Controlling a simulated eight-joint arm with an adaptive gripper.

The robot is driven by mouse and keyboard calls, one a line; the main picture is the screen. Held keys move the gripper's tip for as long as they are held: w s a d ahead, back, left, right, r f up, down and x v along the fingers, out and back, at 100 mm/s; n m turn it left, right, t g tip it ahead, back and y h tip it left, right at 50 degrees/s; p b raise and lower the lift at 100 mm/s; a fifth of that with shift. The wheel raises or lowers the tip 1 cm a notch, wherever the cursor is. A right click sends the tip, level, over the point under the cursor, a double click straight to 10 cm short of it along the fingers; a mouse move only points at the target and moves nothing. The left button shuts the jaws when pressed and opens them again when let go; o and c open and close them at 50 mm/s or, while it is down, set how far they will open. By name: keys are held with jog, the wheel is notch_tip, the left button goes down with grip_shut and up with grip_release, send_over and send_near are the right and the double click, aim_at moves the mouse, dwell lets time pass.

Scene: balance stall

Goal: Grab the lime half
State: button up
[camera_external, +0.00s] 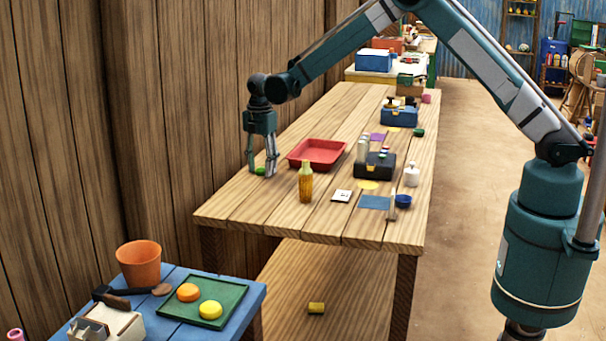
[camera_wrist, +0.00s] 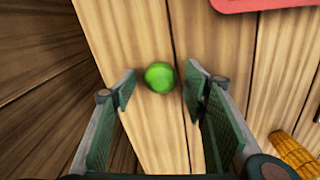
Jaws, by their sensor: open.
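The lime half (camera_wrist: 160,77) is a small bright green round piece lying on the wooden table. In the wrist view it sits between and slightly beyond my open fingertips, with bare wood on both sides of it. In the external view the lime half (camera_external: 260,171) shows low between the fingers, near the table's left edge. My gripper (camera_external: 261,168) points down over it, fingers spread. In the wrist view my gripper (camera_wrist: 160,88) is open and empty, and neither finger appears to touch the lime half.
A red tray (camera_external: 318,152) lies just right of my gripper. A yellow-orange bottle (camera_external: 306,186) stands nearer the front. A black caddy (camera_external: 374,166) with bottles, a white card (camera_external: 342,196) and a blue bowl (camera_external: 403,201) are further right. The wooden wall runs close on the left.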

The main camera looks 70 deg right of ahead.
jog(key=c, duration=0.8)
jog(key=shift+c, duration=0.2)
notch_tip(320, 180, up, 10)
jog(key=p, duration=0.1)
dwell(0.8)
